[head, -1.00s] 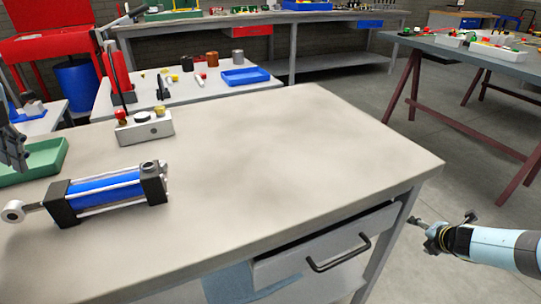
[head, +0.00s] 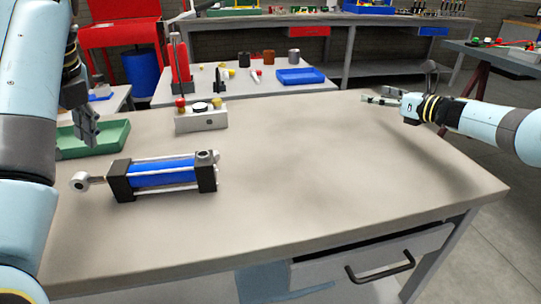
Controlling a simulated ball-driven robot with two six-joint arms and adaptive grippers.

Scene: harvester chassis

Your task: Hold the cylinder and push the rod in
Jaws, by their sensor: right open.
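The cylinder (head: 165,176) lies on its side on the grey table, with a blue body, black end blocks and silver tie rods. Its rod (head: 84,181) sticks out to the left and ends in a round eye; a short length of rod shows. My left gripper (head: 88,138) hangs above and behind the rod end, near the green tray, apart from the cylinder; its finger gap is hard to see. My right gripper (head: 376,99) is open and empty above the table's right side, pointing left, far from the cylinder.
A green tray (head: 110,138) stands at the table's left, behind the rod. A grey block with a red knob (head: 203,121) stands behind the cylinder. The table's middle and right (head: 320,180) are clear. A drawer (head: 375,258) is slightly open in front.

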